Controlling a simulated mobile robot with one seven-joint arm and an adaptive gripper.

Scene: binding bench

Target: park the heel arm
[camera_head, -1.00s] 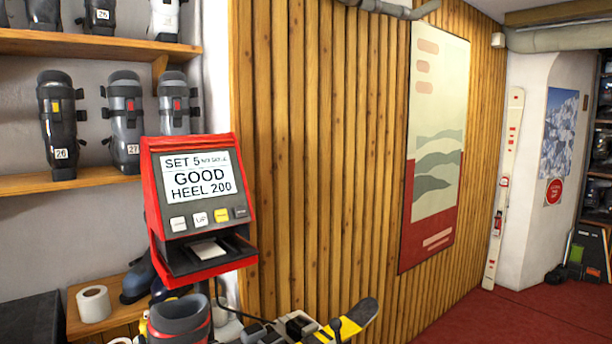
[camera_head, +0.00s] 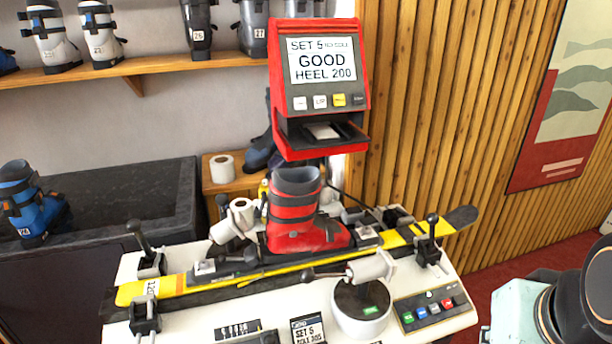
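A red ski boot (camera_head: 292,215) with a grey liner stands upright on a yellow and black ski (camera_head: 215,278) clamped across the white bench (camera_head: 285,305). Its toe points right. A white cylinder-ended arm (camera_head: 238,220) sits just left of the boot, by its heel side. A second white cylinder (camera_head: 370,267) with a black-knobbed lever stands on a round base in front of the ski. I cannot tell for sure which is the heel arm. The red tester screen (camera_head: 322,60) reads "SET 5", "GOOD", "HEEL 200". My gripper is not visible; part of my arm shows at the lower right.
Black-handled clamps (camera_head: 148,262) stand at the ski's left and right. A panel of coloured buttons (camera_head: 432,308) is at the bench's front right. A dark counter (camera_head: 110,205) with a blue boot (camera_head: 32,205) is left.

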